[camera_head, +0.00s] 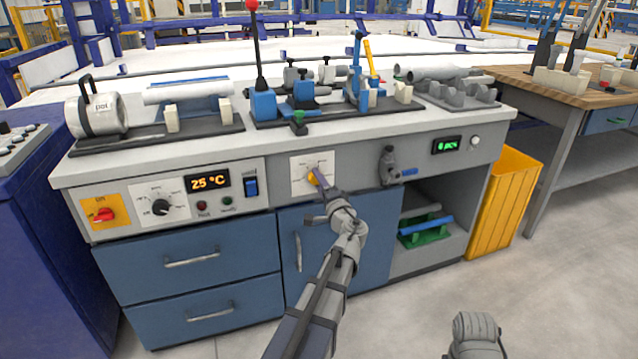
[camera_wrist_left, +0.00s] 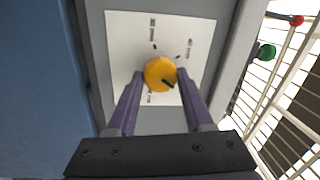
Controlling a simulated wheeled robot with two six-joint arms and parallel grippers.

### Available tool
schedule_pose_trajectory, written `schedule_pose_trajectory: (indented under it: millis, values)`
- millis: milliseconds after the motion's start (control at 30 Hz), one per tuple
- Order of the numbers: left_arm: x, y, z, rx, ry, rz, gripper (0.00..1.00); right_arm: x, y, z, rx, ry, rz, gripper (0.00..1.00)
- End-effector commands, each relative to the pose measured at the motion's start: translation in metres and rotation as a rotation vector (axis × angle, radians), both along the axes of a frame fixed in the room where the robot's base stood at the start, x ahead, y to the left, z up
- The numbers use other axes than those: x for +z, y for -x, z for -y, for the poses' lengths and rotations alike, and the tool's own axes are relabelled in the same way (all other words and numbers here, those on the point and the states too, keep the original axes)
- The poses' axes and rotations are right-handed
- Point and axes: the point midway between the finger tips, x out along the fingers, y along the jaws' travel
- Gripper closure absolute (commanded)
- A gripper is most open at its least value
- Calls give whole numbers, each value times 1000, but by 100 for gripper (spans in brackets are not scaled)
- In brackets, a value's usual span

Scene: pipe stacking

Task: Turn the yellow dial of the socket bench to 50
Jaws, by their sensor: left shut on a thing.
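The yellow dial (camera_head: 312,178) sits on a white label plate (camera_head: 299,185) on the front of the socket bench (camera_head: 350,150). My left gripper (camera_head: 316,182) reaches it from the front and partly hides it. In the left wrist view the round yellow dial (camera_wrist_left: 158,66) lies between the two purple fingertips of my left gripper (camera_wrist_left: 160,72), which is shut on it. The dial's dark pointer mark points to the lower right in that view. The printed labels around it are too small to read.
Left of the dial are a temperature display (camera_head: 207,182) reading 25 °C, a blue switch (camera_head: 251,186), a black knob (camera_head: 161,207) and a red switch (camera_head: 104,214). A tool holder (camera_head: 389,165) and green display (camera_head: 447,146) are right. A yellow bin (camera_head: 505,205) stands beside the bench.

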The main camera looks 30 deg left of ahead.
Motion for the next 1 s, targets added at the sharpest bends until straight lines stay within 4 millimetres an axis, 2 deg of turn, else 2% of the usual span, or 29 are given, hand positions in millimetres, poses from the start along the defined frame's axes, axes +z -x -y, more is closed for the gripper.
schedule_pose_trajectory:
  millis: [100, 133, 367, 667, 1000]
  values:
    - [0, 0, 0, -1, 0, 1, 100, 0, 0, 0, 0, 0, 0, 52]
    - [0, 0, 0, -1, 0, 1, 46, 0, 0, 0, 0, 0, 0, 52]
    - [0, 0, 0, -1, 0, 1, 20, 0, 0, 0, 0, 0, 0, 52]
    - [0, 2, 2, -1, 0, 1, 18, 0, 0, 0, 0, 0, 0, 52]
    - [-5, 35, 42, -3, 1, 1, 18, -5, 0, 0, -1, 0, 0, 52]
